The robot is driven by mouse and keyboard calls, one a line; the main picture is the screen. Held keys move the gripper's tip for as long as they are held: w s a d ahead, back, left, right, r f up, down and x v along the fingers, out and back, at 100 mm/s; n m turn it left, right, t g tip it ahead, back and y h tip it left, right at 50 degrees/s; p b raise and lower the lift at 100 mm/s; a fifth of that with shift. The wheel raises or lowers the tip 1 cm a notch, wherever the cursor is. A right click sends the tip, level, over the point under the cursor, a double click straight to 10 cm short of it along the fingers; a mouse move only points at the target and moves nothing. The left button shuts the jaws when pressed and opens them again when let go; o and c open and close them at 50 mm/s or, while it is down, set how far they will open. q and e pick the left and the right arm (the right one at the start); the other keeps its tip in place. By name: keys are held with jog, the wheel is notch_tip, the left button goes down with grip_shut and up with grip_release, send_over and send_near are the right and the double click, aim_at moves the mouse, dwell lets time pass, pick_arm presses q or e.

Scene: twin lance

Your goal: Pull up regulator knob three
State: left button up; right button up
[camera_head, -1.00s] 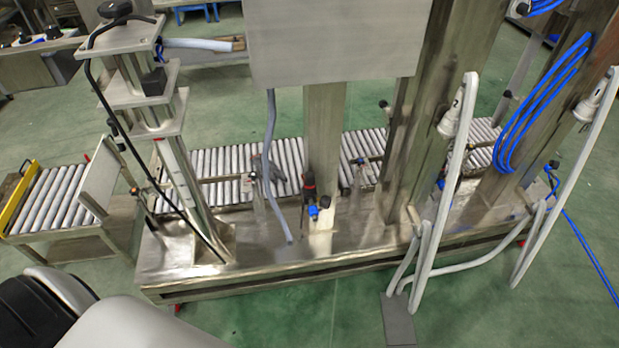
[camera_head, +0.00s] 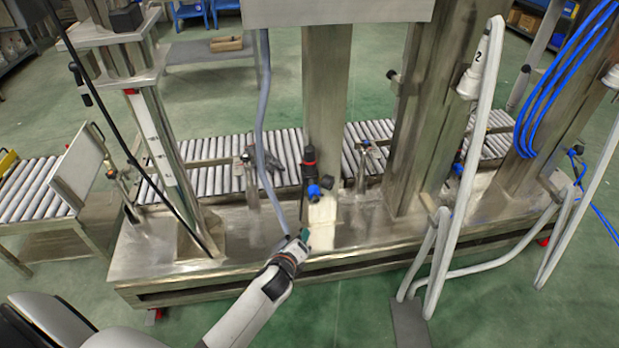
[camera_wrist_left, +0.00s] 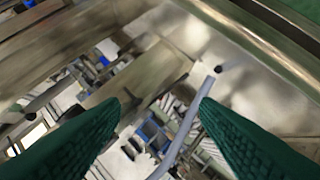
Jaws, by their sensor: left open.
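A black regulator with a blue knob (camera_head: 314,190) is on the front of the middle steel post, just above the steel base. Other blue knobs show at the right post (camera_head: 457,169) and at the far right (camera_head: 578,151). I cannot read which one is number three. My left gripper (camera_head: 304,236) is below and slightly left of the middle regulator, apart from it, over the base's front edge. Small blue parts there are too blurred to name. My right gripper is out of view.
A grey hose (camera_head: 262,120) hangs left of the middle post and ends near my gripper. The steel base (camera_head: 180,250) carries several posts. White lance tubes (camera_head: 470,150) stand at the right. A roller conveyor (camera_head: 205,165) runs behind.

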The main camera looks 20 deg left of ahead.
aim_at(308, 164)
pick_arm(q)
jog(key=w+a+r+m+t+y+b, duration=0.2)
jog(key=w+r+m+t+b, duration=0.3)
jog(key=r+m, duration=0.7)
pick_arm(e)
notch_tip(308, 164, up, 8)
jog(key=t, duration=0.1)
pick_arm(q)
jog(key=w, duration=0.2)
jog(key=w+r+n, duration=0.1)
jog(key=w, duration=0.2)
jog(key=w+a+n, duration=0.1)
jog(key=w, duration=0.1)
jog(key=shift+w+r+b, duration=0.35)
jog(key=shift+r+b, duration=0.05)
jog(key=b+x, duration=0.1)
jog(key=x, duration=0.3)
jog(key=shift+w, duration=0.15)
jog(key=shift+w+a, duration=0.1)
jog(key=shift+w, duration=0.3)
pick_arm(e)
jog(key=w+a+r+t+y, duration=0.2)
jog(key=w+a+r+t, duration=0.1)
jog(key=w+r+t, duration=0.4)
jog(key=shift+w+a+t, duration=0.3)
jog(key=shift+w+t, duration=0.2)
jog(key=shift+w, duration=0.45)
pick_arm(q)
jog(key=shift+c, duration=0.6)
